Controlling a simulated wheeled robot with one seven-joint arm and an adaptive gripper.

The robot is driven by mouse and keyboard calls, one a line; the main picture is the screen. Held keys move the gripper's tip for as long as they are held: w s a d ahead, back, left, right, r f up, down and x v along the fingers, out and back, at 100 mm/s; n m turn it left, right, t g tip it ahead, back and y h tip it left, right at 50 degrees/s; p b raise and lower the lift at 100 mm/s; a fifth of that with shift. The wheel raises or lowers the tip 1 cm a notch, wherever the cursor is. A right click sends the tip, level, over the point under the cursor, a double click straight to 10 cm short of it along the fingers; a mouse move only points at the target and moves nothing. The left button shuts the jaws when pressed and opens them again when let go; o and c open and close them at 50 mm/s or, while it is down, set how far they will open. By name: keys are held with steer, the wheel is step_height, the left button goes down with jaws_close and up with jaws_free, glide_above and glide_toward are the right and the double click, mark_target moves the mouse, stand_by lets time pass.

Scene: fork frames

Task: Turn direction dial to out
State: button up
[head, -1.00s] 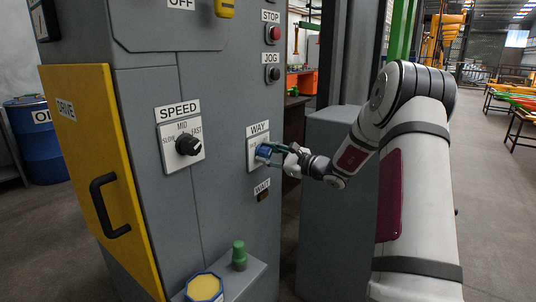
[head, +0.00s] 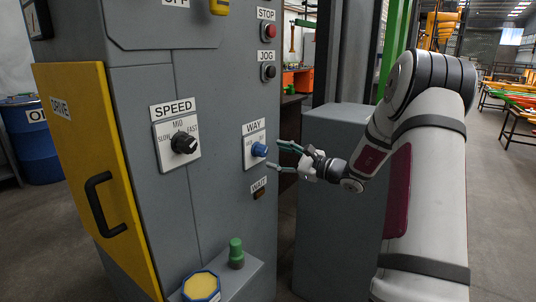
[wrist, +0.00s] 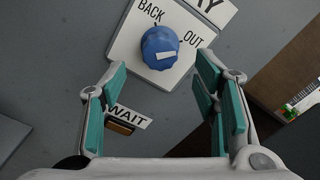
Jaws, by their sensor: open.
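The direction dial (head: 259,150) is a blue knob on a white plate (head: 250,160) under the WAY label, on the front of the grey cabinet. In the wrist view the dial (wrist: 158,42) shows a white bar on its face. The words BACK and OUT are printed at its upper left and right. The bar lies slanted, its right end toward the OUT side; which end is the pointer I cannot tell. My gripper (head: 276,155) is open and empty, just off the dial to the right in the head view. Its green-padded fingers (wrist: 160,78) stand apart, either side of the dial.
A WAIT label and small lamp (head: 258,194) sit below the dial. The black SPEED knob (head: 184,143) is to the left, with STOP (head: 269,31) and JOG (head: 268,72) buttons above. A green knob (head: 236,254) stands on a ledge below. A grey box (head: 335,200) stands right.

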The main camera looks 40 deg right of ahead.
steer(key=v, duration=0.6)
steer(key=shift+s, duration=0.1)
stand_by(0.3)
